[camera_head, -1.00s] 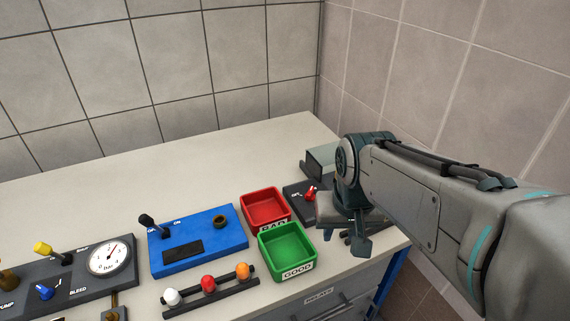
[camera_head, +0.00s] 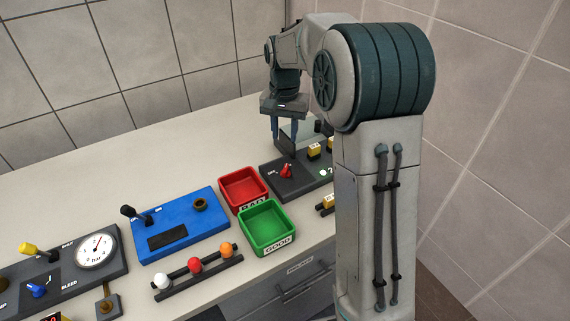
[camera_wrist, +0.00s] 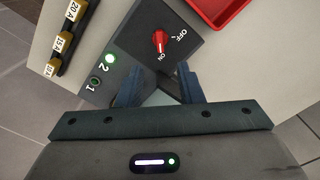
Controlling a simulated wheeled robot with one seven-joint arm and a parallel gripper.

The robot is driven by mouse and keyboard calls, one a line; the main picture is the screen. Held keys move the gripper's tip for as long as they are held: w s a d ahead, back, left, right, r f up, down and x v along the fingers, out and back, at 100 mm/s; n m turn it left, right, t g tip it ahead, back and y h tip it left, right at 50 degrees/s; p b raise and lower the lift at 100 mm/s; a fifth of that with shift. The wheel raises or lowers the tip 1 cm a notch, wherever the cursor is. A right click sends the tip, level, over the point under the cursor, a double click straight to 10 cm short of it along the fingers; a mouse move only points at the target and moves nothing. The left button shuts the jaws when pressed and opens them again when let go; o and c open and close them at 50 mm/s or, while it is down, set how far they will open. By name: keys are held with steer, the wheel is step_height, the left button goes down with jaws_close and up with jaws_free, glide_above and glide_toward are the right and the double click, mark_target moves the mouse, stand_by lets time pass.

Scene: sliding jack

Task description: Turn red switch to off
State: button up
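The red switch (camera_head: 286,171) is a small knob on a dark grey panel (camera_head: 283,190), right of the red tray in the head view. In the wrist view, the red switch (camera_wrist: 160,42) lies between the labels OFF and ON, and its lower end is close to ON. On the same panel, lamp 2 (camera_wrist: 109,59) glows green and lamp 1 (camera_wrist: 96,81) is dark. My gripper (camera_head: 285,134) is above the rear of the panel, fingers pointing down, apart from the switch.
A red BAD tray (camera_head: 228,190) and a green GOOD tray (camera_head: 247,229) stand left of the panel. Yellow-labelled fuses (camera_wrist: 63,42) sit beside the lamps. A blue switch box (camera_head: 165,248) and a gauge panel (camera_head: 120,262) stand farther left. The back of the bench is clear.

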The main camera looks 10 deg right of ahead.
mark_target(285, 169)
step_height(285, 169, down, 13)
steer(key=shift+r+p, duration=0.15)
steer(key=shift+p, duration=0.55)
jaws_close()
